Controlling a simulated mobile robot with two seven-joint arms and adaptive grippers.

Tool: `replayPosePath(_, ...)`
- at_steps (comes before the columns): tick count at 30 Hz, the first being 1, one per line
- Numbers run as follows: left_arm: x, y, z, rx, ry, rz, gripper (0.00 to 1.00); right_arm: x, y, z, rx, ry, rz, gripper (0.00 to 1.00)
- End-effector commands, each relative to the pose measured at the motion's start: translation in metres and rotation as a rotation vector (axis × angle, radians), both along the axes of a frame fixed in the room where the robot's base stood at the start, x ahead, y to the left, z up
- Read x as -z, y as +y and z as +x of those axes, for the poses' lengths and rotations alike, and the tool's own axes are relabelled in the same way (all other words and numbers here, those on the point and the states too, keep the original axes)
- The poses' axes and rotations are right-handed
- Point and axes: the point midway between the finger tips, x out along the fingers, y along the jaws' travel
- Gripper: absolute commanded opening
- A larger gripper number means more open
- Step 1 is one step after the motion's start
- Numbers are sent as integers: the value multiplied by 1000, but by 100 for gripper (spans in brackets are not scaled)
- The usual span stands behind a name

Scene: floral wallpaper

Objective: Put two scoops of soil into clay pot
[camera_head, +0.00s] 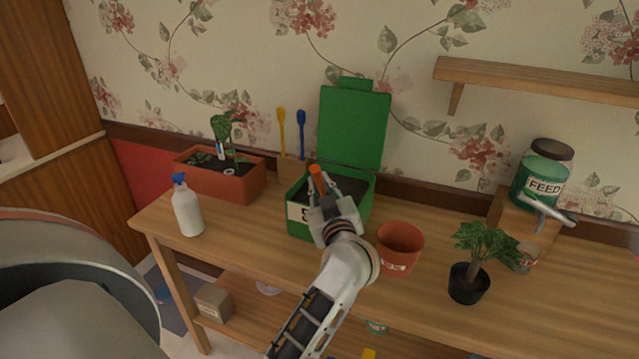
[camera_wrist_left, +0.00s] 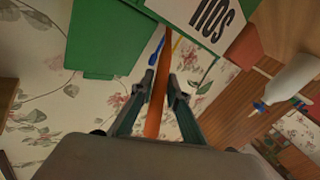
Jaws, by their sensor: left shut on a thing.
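The green soil box (camera_head: 302,226) stands on the wooden table with its green lid (camera_head: 352,130) up and dark soil (camera_head: 351,188) inside. My left gripper (camera_head: 322,196) is over the box's front part, shut on an orange handle (camera_head: 317,180). The orange handle also shows between the fingers in the left wrist view (camera_wrist_left: 155,100), with the green box (camera_wrist_left: 203,36) beyond. The handle's far end is hidden, so I cannot tell whether it bears soil. The clay pot (camera_head: 400,248) stands upright just right of the box; its inside looks empty. My right gripper is not in view.
A white spray bottle (camera_head: 187,210) and a terracotta planter (camera_head: 233,184) stand on the left. A small potted plant (camera_head: 468,284) is right of the clay pot. A feed jar (camera_head: 541,176) stands on a wooden box at the right. A wall shelf (camera_head: 540,78) juts out above.

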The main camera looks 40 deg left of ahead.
Motion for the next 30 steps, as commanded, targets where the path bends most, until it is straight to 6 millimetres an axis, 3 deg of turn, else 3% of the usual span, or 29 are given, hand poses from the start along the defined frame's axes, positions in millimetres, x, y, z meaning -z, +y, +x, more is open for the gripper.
replayPosePath(9,-23,0,0,1,1,1,0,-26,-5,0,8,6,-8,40)
replayPosePath(18,-41,0,0,0,-1,0,0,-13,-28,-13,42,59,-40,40)
replayPosePath(30,-69,0,0,0,-1,0,0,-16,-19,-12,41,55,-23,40)
